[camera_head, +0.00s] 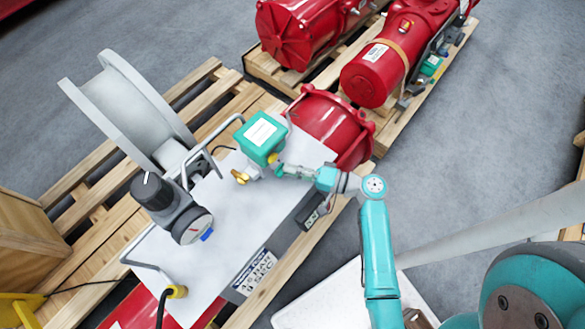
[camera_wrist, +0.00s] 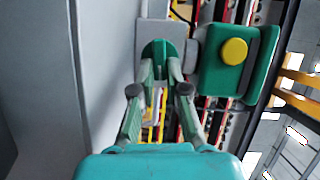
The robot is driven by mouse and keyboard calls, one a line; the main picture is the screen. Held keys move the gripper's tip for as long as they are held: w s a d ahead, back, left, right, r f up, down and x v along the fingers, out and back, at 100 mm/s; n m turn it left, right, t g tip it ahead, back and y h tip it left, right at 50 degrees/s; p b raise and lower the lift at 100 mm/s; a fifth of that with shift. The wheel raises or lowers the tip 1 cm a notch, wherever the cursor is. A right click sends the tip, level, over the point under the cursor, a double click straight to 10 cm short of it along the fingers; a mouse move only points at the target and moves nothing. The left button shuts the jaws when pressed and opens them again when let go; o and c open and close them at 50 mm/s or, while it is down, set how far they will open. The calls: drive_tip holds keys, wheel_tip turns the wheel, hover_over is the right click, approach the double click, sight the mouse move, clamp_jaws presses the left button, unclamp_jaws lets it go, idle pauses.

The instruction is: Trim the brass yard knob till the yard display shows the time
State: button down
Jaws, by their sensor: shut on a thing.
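My gripper (camera_head: 279,170) reaches in from the right beside a green box (camera_head: 262,138) on the pale plate. In the wrist view my gripper (camera_wrist: 160,72) has its two fingers drawn together at the tips, in front of a grey block. A label plate (camera_head: 253,272) reads 4.6 BAR, 9 SEC.
A black-topped regulator with a gauge (camera_head: 175,208) and a grey wheel (camera_head: 130,108) stand to the left. A red cylinder (camera_head: 330,125) lies behind the gripper. In the wrist view a yellow cap (camera_wrist: 233,51) sits on a green box close to the fingers.

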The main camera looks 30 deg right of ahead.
idle(0.4)
drive_tip(key=c, duration=1.2)
unclamp_jaws()
drive_tip(key=shift+v, duration=6)
drive_tip(key=shift+f, duration=0.1)
drive_tip(key=o, duration=0.6)
drive_tip(key=shift+w, duration=0.1)
